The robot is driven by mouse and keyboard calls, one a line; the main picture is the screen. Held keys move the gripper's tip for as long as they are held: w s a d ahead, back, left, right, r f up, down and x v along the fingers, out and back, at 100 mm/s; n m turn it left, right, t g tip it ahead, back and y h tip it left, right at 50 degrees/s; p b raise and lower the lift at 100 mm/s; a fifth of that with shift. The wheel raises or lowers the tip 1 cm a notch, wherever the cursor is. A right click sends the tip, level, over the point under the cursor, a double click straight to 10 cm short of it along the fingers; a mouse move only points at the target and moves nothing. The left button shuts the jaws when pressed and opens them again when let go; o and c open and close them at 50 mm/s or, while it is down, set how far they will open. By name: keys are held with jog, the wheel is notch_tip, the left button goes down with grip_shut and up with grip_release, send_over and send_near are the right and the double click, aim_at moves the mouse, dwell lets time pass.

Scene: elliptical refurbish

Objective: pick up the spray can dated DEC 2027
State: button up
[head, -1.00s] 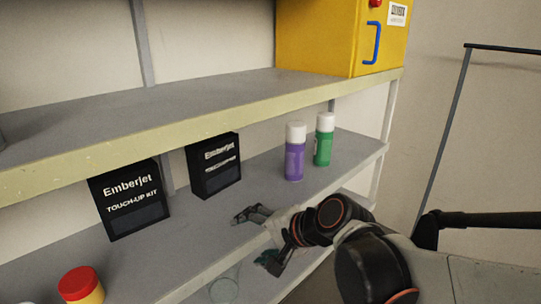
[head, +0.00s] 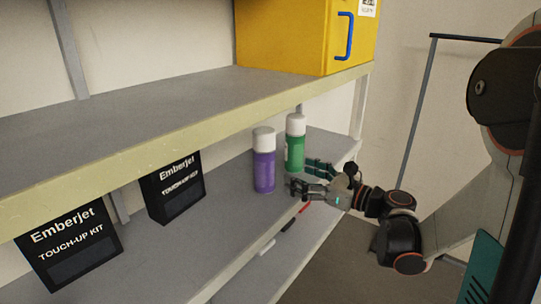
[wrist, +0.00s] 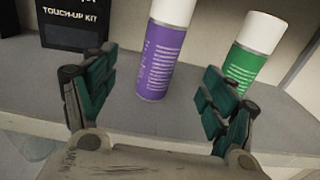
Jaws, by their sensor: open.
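Two spray cans with white caps stand upright side by side on the middle shelf: a purple spray can (head: 264,164) and a green spray can (head: 295,146) to its right and farther back. No date is readable on either can. My gripper (head: 302,178) is open and empty at the shelf's front edge, just right of the purple can and in front of the green can. In the wrist view the purple can (wrist: 165,60) stands ahead between the spread fingers, and the green can (wrist: 242,62) stands beyond the right finger.
Two black Emberjet touch-up kit boxes (head: 70,246) (head: 173,188) stand left of the cans on the same shelf. The upper shelf (head: 190,117) hangs above and carries a yellow box (head: 290,35). Small items, one white (head: 267,247), lie on the lower shelf.

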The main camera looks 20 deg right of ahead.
aim_at(264, 159)
jog(key=b+x, duration=0.2)
jog(key=x, duration=1.1)
jog(key=shift+w, duration=0.4)
jog(key=shift+d+r, duration=0.1)
jog(key=c, duration=1.5)
